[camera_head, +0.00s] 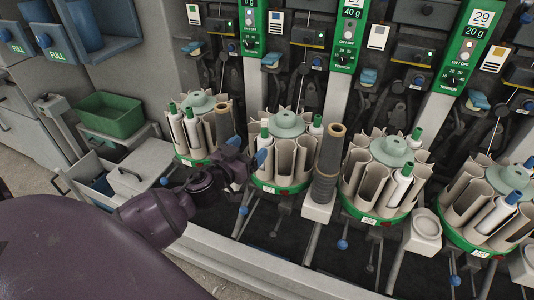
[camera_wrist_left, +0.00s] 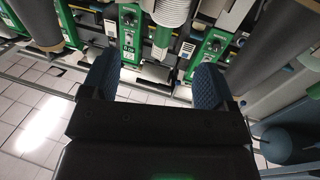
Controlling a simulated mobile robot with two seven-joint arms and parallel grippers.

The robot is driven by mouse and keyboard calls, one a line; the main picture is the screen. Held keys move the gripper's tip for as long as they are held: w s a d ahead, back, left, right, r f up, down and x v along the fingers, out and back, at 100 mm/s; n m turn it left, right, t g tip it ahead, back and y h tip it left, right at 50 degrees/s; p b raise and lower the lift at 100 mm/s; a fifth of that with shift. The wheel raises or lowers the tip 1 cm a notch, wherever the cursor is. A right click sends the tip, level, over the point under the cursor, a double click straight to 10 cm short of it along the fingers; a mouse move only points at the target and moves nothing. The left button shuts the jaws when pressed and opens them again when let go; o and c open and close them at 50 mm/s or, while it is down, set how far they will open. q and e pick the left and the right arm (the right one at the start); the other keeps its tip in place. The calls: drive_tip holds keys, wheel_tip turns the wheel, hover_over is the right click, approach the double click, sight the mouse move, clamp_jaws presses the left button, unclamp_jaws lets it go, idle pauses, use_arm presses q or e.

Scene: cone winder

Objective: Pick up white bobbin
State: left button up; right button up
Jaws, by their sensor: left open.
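Several white bobbins stand in the slots of round magazines with green rims. A white bobbin (camera_head: 402,185) stands in the third magazine (camera_head: 366,214), and another white bobbin (camera_head: 192,127) with a green tip stands in the leftmost one. My left gripper (camera_head: 248,149) reaches in from the left, with its blue fingers between the leftmost magazine and the second magazine (camera_head: 283,188). In the left wrist view the gripper (camera_wrist_left: 153,80) is open and nothing shows between its fingers. A white ribbed cylinder (camera_wrist_left: 174,12) lies beyond it, cut by the top edge. My right gripper is not in view.
Green control panels (camera_head: 351,30) line the machine behind. A green bin (camera_head: 110,114) and a grey lidded box (camera_head: 140,165) are at left. Thin levers with blue knobs (camera_head: 342,245) stick out below the magazines.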

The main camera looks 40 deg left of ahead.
sight(263, 135)
use_arm(q)
drive_tip(key=shift+w+a+f, duration=0.1)
drive_tip(key=shift+w+a, duration=0.1)
drive_tip(key=shift+w, duration=2.05)
drive_tip(key=shift+w+a, duration=0.15)
drive_tip(key=shift+w, duration=2.1)
drive_tip(key=c, duration=0.9)
